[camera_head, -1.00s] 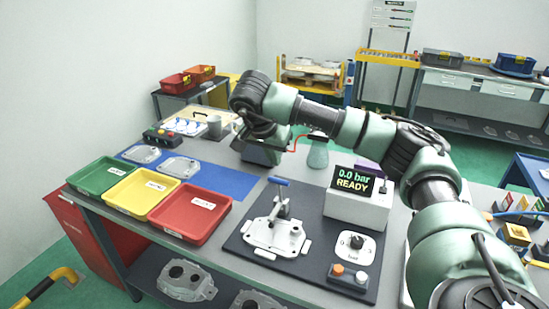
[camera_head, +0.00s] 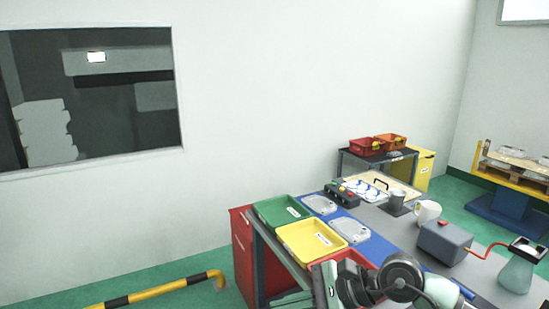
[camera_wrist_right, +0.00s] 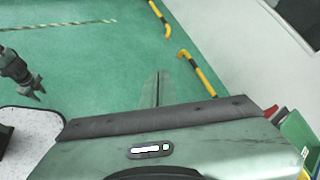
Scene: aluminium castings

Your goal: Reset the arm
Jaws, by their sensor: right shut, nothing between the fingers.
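My right arm (camera_head: 400,275) crosses the bottom of the head view, over the near edge of the bench, with its gripper (camera_head: 292,298) partly cut off by the frame edge. In the right wrist view the right gripper (camera_wrist_right: 158,76) has its two thin fingers together and empty, above the green floor. A dark claw-like end, which looks like my left gripper (camera_wrist_right: 36,92), shows at the left of that view. It is too small to tell whether it is open. The left arm is not in the head view.
Green (camera_head: 264,214), yellow (camera_head: 290,253) and red (camera_head: 352,256) trays sit on the bench by my right arm, which partly hides the red one. A yellow-black rail (camera_head: 160,290) stands on the floor.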

